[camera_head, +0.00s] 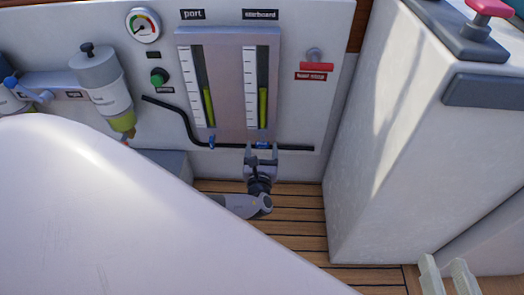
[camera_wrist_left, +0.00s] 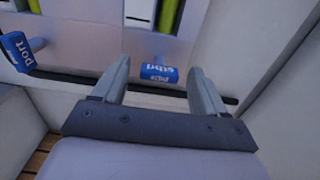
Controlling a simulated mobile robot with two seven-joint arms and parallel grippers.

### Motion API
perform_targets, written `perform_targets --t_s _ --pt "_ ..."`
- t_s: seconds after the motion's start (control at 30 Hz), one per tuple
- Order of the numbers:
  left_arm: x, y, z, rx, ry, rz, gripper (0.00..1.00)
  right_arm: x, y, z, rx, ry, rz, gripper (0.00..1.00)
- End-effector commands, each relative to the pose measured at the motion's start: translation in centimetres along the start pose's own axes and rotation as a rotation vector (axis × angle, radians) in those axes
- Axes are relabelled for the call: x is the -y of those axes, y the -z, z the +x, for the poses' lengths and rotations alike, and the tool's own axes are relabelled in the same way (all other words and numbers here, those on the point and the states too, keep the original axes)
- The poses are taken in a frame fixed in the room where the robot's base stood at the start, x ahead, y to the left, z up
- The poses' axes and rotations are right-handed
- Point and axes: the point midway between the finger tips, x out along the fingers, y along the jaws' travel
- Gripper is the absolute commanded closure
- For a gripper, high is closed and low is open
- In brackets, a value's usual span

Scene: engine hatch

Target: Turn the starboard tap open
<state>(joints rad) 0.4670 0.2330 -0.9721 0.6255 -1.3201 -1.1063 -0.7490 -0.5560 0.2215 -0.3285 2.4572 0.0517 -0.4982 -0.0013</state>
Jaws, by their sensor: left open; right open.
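The starboard tap (camera_head: 262,145) is a small blue handle under the right-hand sight gauge (camera_head: 262,85). In the left wrist view its blue handle (camera_wrist_left: 158,73) carries "stbd" lettering and lies roughly crosswise. My left gripper (camera_head: 262,154) is open just in front of it. In the wrist view the tap appears between the two fingertips, with a gap on each side; whether they reach around it in depth I cannot tell. The similar blue port tap (camera_head: 212,142) is to the left, also in the left wrist view (camera_wrist_left: 18,50). My right gripper (camera_head: 450,277) is open and empty at the bottom right.
A black hose (camera_head: 180,115) runs along the panel beside the taps. A red handle (camera_head: 316,67) is at the right of the gauges, and a green button (camera_head: 159,76) at the left. A large white box (camera_head: 410,150) stands on the right. Wooden floor (camera_head: 300,215) lies below.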

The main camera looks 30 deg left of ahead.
Motion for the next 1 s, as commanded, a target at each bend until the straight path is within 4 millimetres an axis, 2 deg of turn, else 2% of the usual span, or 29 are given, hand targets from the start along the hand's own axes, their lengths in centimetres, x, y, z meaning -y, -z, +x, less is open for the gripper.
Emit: perform_targets --t_s 0.1,0.37,0.53,0.57,1.0 --pt "-0.01 0.06 0.82 0.0 -0.001 -0.001 0.28 -0.14 -0.02 -0.17 -0.013 -0.007 -0.018 0.57" --pt "-0.05 -0.02 0.94 -0.002 -0.001 -0.001 0.28 -0.17 0.14 -0.23 -0.016 -0.009 -0.022 0.57" --pt "-0.05 -0.01 0.92 -0.001 -0.001 -0.001 0.8 -0.17 0.15 -0.22 -0.016 -0.009 -0.022 0.57" --pt "-0.05 -0.01 0.92 -0.001 -0.001 -0.001 0.84 -0.17 0.16 -0.22 -0.017 -0.009 -0.022 0.57" --pt "-0.08 0.02 0.88 -0.001 -0.001 -0.085 0.84 -0.16 0.15 -0.22 -0.016 -0.008 -0.022 0.57"
